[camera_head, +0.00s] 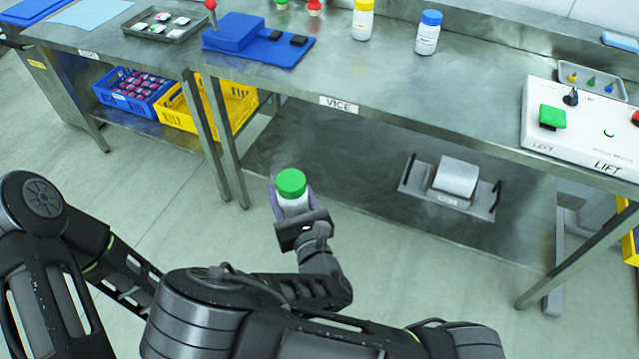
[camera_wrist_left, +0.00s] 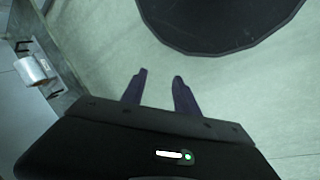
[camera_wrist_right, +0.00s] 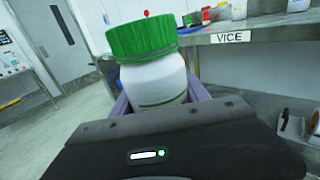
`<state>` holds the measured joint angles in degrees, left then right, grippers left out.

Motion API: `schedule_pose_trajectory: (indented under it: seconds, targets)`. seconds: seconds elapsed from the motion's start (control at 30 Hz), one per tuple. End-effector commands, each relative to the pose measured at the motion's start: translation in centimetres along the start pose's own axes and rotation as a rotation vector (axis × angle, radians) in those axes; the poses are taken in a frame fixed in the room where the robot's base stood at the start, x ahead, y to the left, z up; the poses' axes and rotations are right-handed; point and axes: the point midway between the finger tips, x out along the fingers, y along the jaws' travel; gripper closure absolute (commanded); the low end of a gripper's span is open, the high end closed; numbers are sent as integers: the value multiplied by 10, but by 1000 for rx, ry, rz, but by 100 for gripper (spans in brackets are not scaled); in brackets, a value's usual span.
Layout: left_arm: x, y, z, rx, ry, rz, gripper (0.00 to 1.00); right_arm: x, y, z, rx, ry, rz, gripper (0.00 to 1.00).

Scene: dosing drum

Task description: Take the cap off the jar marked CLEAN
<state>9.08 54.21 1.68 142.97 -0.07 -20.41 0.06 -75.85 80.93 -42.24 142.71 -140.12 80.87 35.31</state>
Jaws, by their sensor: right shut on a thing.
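A white jar with a ribbed green cap (camera_head: 291,183) is held upright or nearly so in front of the bench. It also fills the middle of the right wrist view (camera_wrist_right: 155,82), cap on. No marking on it can be read. My right gripper (camera_head: 291,200) is shut on the jar's white body, below the cap. My left gripper (camera_wrist_left: 158,76) is open and empty, its two fingers apart over bare floor; its fingers do not show in the head view.
On the steel bench (camera_head: 390,90) stand a yellow-capped bottle (camera_head: 362,20), a blue-capped bottle (camera_head: 428,33), a blue fixture (camera_head: 240,35) by the VICE label, and a white LIFT control box (camera_head: 590,135).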

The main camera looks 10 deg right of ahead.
Motion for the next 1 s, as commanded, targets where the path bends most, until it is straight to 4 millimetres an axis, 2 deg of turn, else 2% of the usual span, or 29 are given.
schedule_pose_trajectory:
  seconds: [0.13,0.47,0.67,0.83,1.0]
  targets:
    - [0,0,0,0,0,0,64,4,16,-2,-4,-2,75,100]
    - [0,0,0,0,0,0,64,5,20,-2,1,-1,92,100]
    - [0,3,-9,52,4,1,47,5,19,-2,1,-1,91,100]
    - [-2,15,-43,286,13,5,33,5,19,-2,1,-1,90,100]
    - [-18,44,-106,727,26,-1,30,5,19,-2,0,-1,90,100]
